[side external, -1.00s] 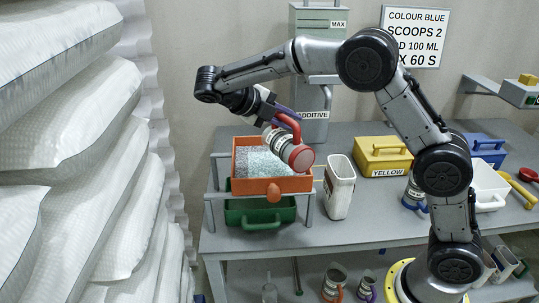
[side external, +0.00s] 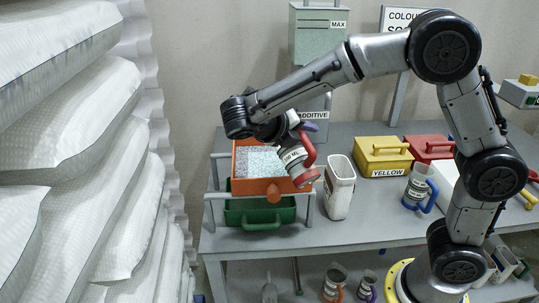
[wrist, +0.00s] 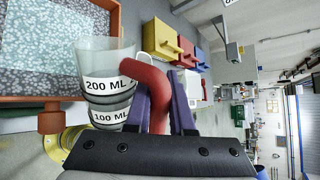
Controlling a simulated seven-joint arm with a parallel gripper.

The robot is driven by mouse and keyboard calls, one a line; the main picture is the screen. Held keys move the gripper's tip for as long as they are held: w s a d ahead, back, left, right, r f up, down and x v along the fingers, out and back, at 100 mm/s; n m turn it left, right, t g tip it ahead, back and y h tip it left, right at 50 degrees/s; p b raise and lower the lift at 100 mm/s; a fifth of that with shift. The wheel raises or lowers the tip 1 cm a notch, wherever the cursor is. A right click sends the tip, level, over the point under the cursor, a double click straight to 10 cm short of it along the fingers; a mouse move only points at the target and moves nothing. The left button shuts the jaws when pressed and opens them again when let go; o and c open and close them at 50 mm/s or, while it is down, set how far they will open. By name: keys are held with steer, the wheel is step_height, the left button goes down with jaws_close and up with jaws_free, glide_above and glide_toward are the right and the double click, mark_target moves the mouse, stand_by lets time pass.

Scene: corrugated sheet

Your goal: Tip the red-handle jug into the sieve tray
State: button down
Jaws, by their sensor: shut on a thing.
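My gripper (wrist: 160,94) is shut on the red handle (wrist: 152,82) of the jug, with a purple finger on each side. The jug (wrist: 105,68) has a clear upper part and 200 ML and 100 ML bands; it looks empty near the rim. In the side view, the jug (side external: 292,157) is tilted, red base low and to the right, above the right end of the orange sieve tray. In the wrist view, the tray (wrist: 60,106) lies beside the jug's mouth.
A green tray (side external: 261,220) sits under the sieve tray. A white container (side external: 339,190) stands close to its right. A yellow box (side external: 383,160), a red box (side external: 430,149) and a blue-handled jug (side external: 418,188) are farther right. White sacks (side external: 75,130) are stacked at left.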

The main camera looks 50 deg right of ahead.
steer(key=shift+s+a+r+m+t+h, duration=0.2)
steer(key=shift+s+r+m+t+h, duration=0.1)
steer(key=shift+s+m+t, duration=0.1)
steer(key=shift+s+a+r+m+t, duration=0.1)
steer(key=shift+s+r+m+t, duration=0.35)
steer(key=shift+r+m, duration=0.2)
steer(key=shift+s+a+m+t+h, duration=0.1)
steer(key=shift+s+m+t+h, duration=0.25)
steer(key=shift+h, duration=0.25)
steer(key=s+a+f+m+t+h, duration=0.2)
steer(key=s+m+h, duration=0.1)
steer(key=s+m, duration=0.2)
steer(key=shift+s, duration=0.3)
